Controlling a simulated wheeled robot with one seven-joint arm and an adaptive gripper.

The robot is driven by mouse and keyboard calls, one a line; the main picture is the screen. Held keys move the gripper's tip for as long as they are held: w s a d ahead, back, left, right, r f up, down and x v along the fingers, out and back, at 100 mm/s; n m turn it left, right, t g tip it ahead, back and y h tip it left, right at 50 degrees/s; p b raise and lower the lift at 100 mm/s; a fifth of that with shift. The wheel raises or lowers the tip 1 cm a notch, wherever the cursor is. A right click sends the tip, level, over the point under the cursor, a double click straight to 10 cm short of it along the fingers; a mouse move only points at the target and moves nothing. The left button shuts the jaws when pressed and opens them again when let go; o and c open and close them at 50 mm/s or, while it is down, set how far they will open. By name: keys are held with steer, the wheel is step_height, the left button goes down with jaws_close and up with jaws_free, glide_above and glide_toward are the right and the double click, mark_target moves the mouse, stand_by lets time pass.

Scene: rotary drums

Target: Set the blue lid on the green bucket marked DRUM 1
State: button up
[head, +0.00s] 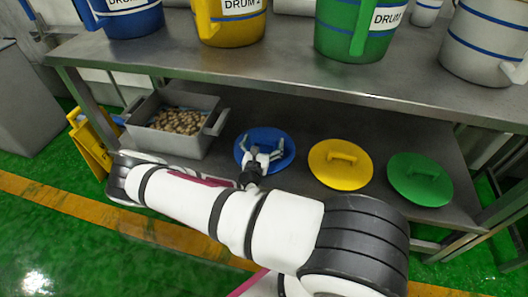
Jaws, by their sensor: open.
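The blue lid (241,153) lies on the lower shelf. My gripper (264,151) is over the lid's middle with its fingers apart, around or just above where the handle would be. My gripper covers the handle, and I cannot tell whether the fingers touch it. The green bucket (345,42) stands upright on the upper shelf, right of centre. Its white label reads DRUM, with the number too small to read surely. Its top is cut off by the picture's upper edge.
A yellow lid (340,175) and a green lid (419,190) lie right of the blue one. A grey bin (160,150) of brown lumps stands left. Yellow (228,30), blue (130,22) and white (480,45) buckets stand above. The upper shelf's front edge (250,75) overhangs the lids.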

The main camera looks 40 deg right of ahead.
steer(key=shift+w+d, duration=0.25)
steer(key=shift+c, duration=0.6)
steer(key=c, duration=1.4)
steer(key=shift+r, duration=0.1)
